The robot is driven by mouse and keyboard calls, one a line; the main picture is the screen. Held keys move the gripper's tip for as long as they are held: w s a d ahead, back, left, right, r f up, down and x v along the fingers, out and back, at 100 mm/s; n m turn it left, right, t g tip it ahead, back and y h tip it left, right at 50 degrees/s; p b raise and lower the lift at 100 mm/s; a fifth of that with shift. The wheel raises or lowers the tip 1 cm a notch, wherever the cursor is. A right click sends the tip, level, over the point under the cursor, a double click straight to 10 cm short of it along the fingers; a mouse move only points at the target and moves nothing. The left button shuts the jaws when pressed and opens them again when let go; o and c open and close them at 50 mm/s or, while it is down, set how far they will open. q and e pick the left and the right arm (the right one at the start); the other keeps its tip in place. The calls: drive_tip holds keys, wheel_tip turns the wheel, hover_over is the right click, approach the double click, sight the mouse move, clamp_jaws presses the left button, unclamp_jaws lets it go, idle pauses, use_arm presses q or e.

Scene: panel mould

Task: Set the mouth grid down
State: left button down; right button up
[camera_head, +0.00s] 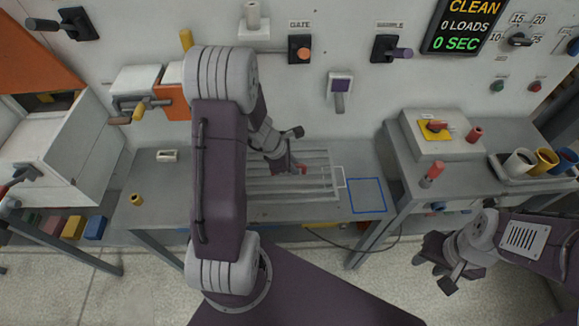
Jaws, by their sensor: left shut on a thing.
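The mouth grid (262,186) is a flat frame of long pale grey bars with a light end loop at its right. It lies low over the grey bench (150,212), and I cannot tell whether it touches the top. My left gripper (297,169) is shut on the grid near a small red part toward its right end. My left arm hides the grid's left part. A blue outlined square (368,196) on the bench is just right of the grid and is empty. My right gripper (434,272) is open and empty, low at the right, away from the grid.
A right-hand bench holds a box with a yellow-based switch (434,128), a red-topped handle (432,174) and a tray of cups (537,165). A white box machine (66,140) stands at left. A small brass piece (136,199) sits on the bench's left end.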

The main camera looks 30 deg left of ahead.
sight(296, 177)
use_arm(q)
drive_tip(key=shift+s+d+b, duration=0.25)
drive_tip(key=shift+b, duration=0.05)
drive_tip(key=f+b, duration=0.1)
drive_tip(key=b, duration=0.1)
drive_tip(key=s+d+f+b, duration=0.1)
drive_tip(key=shift+f, duration=0.3)
drive_tip(key=shift+w+a+f+b, duration=0.4)
drive_tip(key=shift+w+a+f, duration=0.05)
drive_tip(key=shift+f, duration=0.05)
drive_tip(key=shift+s+r, duration=0.1)
drive_tip(key=shift+r, duration=0.05)
drive_tip(key=shift+s+d, duration=0.1)
drive_tip(key=shift+d, duration=0.05)
drive_tip(key=c, duration=1.7)
unclamp_jaws()
drive_tip(key=o, duration=0.3)
drive_tip(key=shift+f, duration=0.2)
